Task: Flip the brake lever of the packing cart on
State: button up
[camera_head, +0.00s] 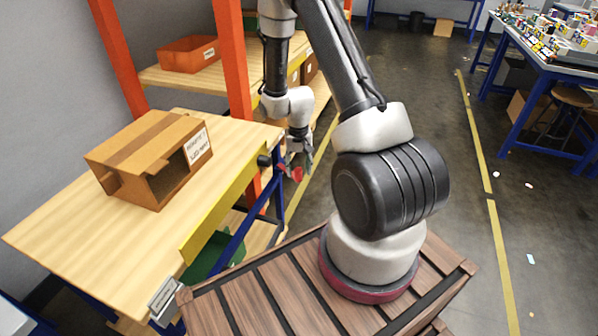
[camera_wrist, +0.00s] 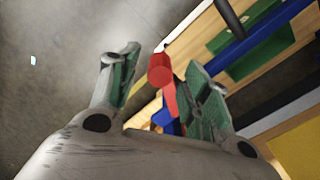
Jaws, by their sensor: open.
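The red brake lever (camera_head: 297,174) sticks out near the corner of the packing cart (camera_head: 240,140), by a black round mount (camera_head: 263,161) on its yellow edge. My gripper (camera_head: 299,158) is at the lever, beyond the cart's edge. In the wrist view, the red lever (camera_wrist: 161,78) with its rounded end shows between the two green-padded fingers of my gripper (camera_wrist: 160,68), nearer the right finger. The fingers are open and not closed on it. Whether a finger touches the lever cannot be told. The lever's base is partly hidden by the right finger.
An open cardboard box (camera_head: 150,160) stands on the cart's wooden top. An orange upright (camera_head: 232,70) and a shelf with an orange bin (camera_head: 188,54) are behind. A green bin (camera_head: 215,255) sits below.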

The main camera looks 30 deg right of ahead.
jog(key=shift+f, duration=1.35)
grip_shut()
